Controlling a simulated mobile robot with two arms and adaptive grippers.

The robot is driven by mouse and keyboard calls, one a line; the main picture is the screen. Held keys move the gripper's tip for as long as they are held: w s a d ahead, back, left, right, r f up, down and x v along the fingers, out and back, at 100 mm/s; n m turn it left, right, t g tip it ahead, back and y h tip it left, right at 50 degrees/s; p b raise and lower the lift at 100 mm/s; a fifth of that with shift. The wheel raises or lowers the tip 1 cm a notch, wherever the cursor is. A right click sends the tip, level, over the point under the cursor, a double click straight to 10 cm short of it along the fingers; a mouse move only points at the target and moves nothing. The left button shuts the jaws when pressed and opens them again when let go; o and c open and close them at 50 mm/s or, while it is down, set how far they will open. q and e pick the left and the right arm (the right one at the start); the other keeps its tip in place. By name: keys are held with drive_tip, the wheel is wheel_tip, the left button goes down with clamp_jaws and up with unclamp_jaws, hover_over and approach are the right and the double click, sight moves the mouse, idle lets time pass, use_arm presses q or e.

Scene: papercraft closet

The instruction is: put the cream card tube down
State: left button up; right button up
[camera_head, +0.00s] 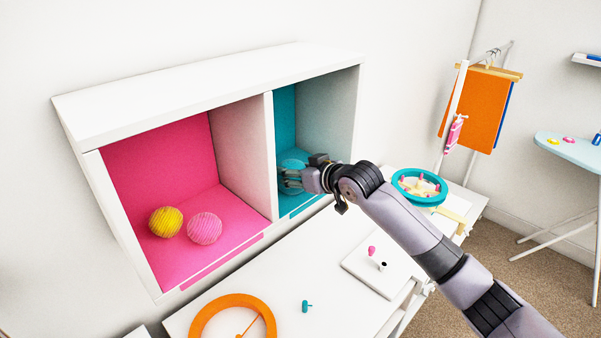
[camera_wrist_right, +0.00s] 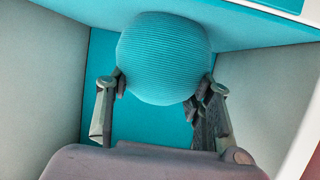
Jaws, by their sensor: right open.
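I cannot make out a cream card tube in either view. My right gripper (camera_head: 288,179) reaches into the teal compartment (camera_head: 285,112) of the white wall cabinet. It is open, with one finger on each side of a ribbed teal ball, and no tube shows in it. The ball (camera_wrist_right: 164,58) lies between the fingertips (camera_wrist_right: 163,88) in the right wrist view, close to or touching them. In the head view the ball (camera_head: 292,162) is partly hidden behind the gripper. My left gripper is not in view.
A yellow ball (camera_head: 165,221) and a pink ball (camera_head: 204,228) sit in the pink compartment (camera_head: 160,160). On the white table below are an orange ring (camera_head: 204,311), a small teal piece (camera_head: 306,306), a white board (camera_head: 368,275) and a teal round tray (camera_head: 400,193).

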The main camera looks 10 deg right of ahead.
drive_tip(key=shift+s+d+r, duration=0.15)
drive_tip(key=shift+s, duration=0.05)
drive_tip(key=b+v, duration=0.3)
drive_tip(key=v, duration=0.8)
drive_tip(key=shift+s, duration=0.2)
